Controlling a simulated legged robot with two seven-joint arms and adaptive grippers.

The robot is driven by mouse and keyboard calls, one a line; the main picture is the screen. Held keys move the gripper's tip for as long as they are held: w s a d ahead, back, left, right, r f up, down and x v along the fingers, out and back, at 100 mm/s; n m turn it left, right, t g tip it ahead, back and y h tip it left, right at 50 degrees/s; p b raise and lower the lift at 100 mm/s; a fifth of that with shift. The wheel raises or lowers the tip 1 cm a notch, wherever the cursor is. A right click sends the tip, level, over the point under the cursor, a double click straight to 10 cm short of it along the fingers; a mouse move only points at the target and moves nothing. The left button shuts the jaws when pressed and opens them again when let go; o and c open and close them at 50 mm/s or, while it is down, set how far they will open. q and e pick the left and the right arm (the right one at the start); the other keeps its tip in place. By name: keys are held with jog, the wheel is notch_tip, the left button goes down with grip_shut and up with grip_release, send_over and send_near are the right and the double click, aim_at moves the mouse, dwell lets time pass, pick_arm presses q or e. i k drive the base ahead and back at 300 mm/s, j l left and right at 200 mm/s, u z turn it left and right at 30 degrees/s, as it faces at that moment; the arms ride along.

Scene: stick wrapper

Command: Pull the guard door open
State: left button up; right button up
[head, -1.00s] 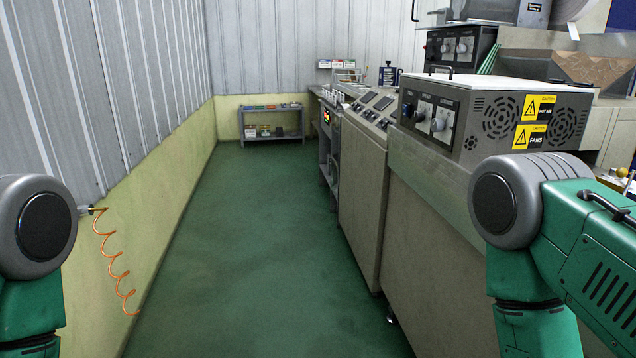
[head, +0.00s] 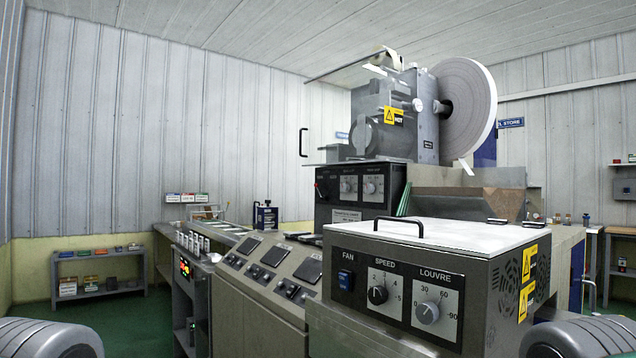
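A black vertical bar handle (head: 303,142) stands out at the left of the wrapping machine (head: 400,120), seen against the pale wall. It appears to belong to a clear guard door, whose panel is too transparent to make out. I cannot tell whether the door is open or shut. The handle is far ahead of me, beyond the fan box. Only grey rounded parts of my two arms show at the bottom left and bottom right corners. Neither gripper is in view.
A fan control box (head: 395,290) with knobs and a top handle stands close in front. A sloping control console (head: 270,270) runs along its left. A large white reel (head: 468,105) is on the machine. A low shelf (head: 98,272) stands by the far wall. Green floor shows at left.

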aim_at(303, 129)
jog(key=i+j+z, duration=0.1)
jog(key=j, duration=0.3)
jog(key=i+j+z, duration=0.15)
jog(key=j, duration=0.25)
jog(key=i+j+z, duration=0.1)
jog(key=z, duration=0.3)
jog(key=i+j+z, duration=0.1)
jog(key=z, duration=0.3)
